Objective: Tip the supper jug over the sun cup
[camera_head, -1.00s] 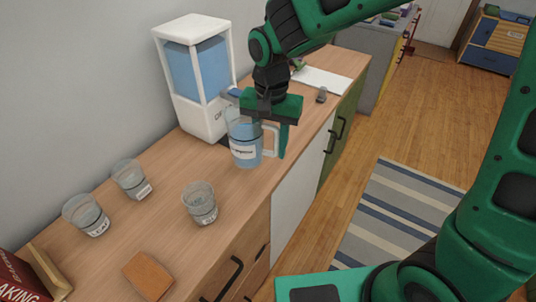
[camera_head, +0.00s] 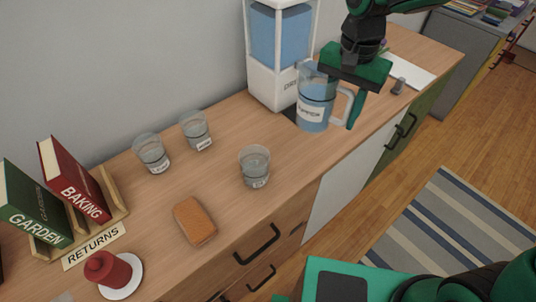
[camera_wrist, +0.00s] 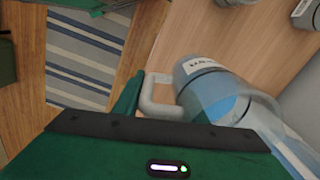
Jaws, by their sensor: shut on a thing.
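The clear jug (camera_head: 313,104) holds blue liquid and has a white label that seems to read SUPPER. It is upright beside the dispenser; I cannot tell whether its base touches the counter. My gripper (camera_head: 349,103) is shut on its pale handle, which also shows in the wrist view (camera_wrist: 151,98). Three clear labelled cups stand on the counter to the left: a front cup (camera_head: 255,167), a back cup (camera_head: 195,130) and a left cup (camera_head: 151,153). Their labels are too small to read, so I cannot tell which is the sun cup.
A white dispenser (camera_head: 282,55) with blue contents stands against the wall. An orange-brown block (camera_head: 194,221), a book rack (camera_head: 112,205) marked RETURNS and a red object on a white disc (camera_head: 108,272) occupy the left counter. Bare wood lies between jug and front cup.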

